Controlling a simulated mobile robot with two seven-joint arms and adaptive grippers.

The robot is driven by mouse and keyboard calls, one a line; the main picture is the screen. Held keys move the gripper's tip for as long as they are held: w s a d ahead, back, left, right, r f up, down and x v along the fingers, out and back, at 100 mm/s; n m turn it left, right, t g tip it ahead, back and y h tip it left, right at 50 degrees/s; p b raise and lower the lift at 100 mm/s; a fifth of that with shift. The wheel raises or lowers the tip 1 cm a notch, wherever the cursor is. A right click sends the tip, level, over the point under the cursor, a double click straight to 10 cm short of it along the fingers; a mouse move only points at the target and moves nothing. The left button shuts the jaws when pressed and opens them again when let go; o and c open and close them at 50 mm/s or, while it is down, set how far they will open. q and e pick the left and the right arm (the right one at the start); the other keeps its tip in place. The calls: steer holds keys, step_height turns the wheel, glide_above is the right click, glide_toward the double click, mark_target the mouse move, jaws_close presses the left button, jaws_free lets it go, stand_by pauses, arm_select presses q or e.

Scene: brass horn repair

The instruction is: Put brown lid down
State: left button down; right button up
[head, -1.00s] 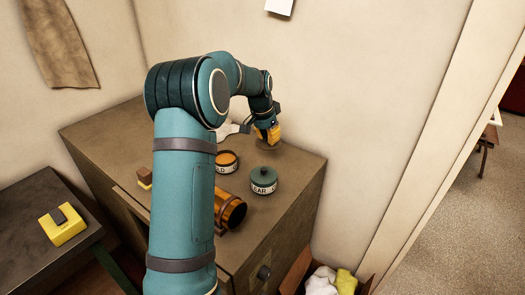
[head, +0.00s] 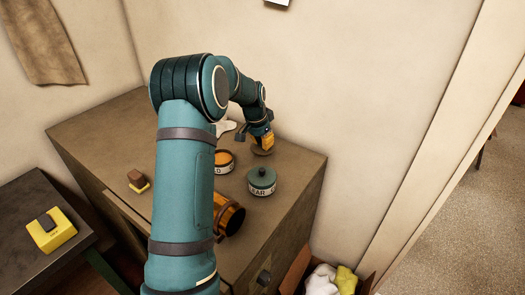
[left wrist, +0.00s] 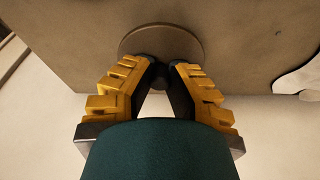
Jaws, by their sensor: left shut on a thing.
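The brown lid (head: 263,152) is a flat round disc at the back right of the brown cabinet top. Its disc also shows in the left wrist view (left wrist: 163,38), close over the brown surface. My left gripper (head: 266,143) has yellow fingers and is shut on the lid's small dark knob, between the fingertips in the left wrist view (left wrist: 161,76). The lid looks level; I cannot tell whether it touches the top. An open tin with orange contents (head: 223,161) stands to its left, partly hidden by my arm. My right gripper is not in view.
A green-lidded tin (head: 262,181) stands in front of the brown lid. A brown cylinder (head: 229,216) lies nearer the front, partly behind my arm. A brown-and-yellow block (head: 138,181) is at the left. The wall (head: 330,80) rises close behind the lid.

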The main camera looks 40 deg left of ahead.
mark_target(263, 150)
arm_select(q)
steer(key=shift+s+x, duration=0.2)
steer(key=shift+x, duration=0.7)
steer(key=shift+s+x, duration=0.25)
steer(key=shift+x, duration=0.65)
steer(key=shift+f, duration=0.15)
steer(key=shift+f, duration=0.1)
steer(key=c, duration=1)
jaws_free()
steer(key=shift+a, duration=0.1)
steer(key=shift+c, duration=0.2)
steer(key=v, duration=1.2)
steer(key=shift+r, duration=0.25)
